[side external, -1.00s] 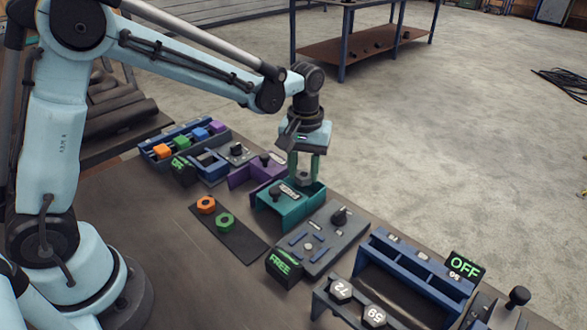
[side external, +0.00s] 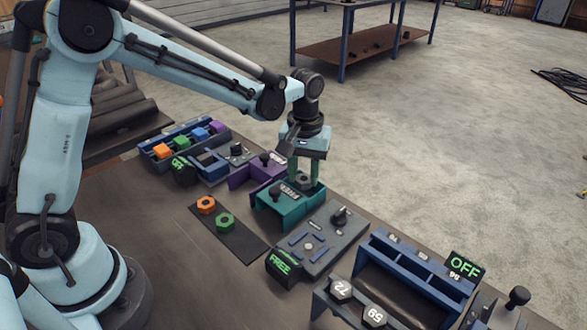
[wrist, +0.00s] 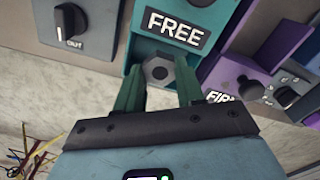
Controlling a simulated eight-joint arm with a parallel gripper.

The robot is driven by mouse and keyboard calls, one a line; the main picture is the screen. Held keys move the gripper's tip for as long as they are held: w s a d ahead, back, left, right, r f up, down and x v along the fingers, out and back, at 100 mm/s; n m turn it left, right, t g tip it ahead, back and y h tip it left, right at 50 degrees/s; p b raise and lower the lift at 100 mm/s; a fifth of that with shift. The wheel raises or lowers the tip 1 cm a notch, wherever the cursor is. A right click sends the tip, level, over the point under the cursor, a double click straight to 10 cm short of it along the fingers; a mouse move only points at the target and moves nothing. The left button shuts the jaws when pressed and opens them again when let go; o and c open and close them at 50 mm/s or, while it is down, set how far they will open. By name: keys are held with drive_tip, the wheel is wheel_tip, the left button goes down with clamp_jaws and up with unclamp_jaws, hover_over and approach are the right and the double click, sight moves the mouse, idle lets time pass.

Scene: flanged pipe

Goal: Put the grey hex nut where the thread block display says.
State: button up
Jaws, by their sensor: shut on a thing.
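The grey hex nut (side external: 303,181) is held between the green fingers of my gripper (side external: 303,174). In the wrist view the nut (wrist: 158,72) sits between the two fingertips (wrist: 160,85), its dark hole showing. The nut is at the teal bin (side external: 283,218), at its far end; I cannot tell whether it touches the bin floor. The teal bin's label (wrist: 174,29) reads FREE. A small black display (side external: 284,264) with green letters reads FREE, beside a grey plate (side external: 322,240) with a knob and blue bars. I cannot tell for sure which part is the thread block.
A purple bin (side external: 247,175) adjoins the teal one; its label in the wrist view (wrist: 222,97) seems to read FIRM. A blue rack (side external: 415,262) with an OFF display (side external: 465,266) stands nearer the front.

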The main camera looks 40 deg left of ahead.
sight(304, 179)
drive_tip(key=shift+f, duration=0.7)
idle(0.4)
drive_tip(key=o, duration=1)
drive_tip(key=shift+d, duration=0.1)
drive_tip(key=shift+c, duration=0.4)
drive_tip(key=shift+o, duration=1.2)
drive_tip(key=shift+r, duration=3.5)
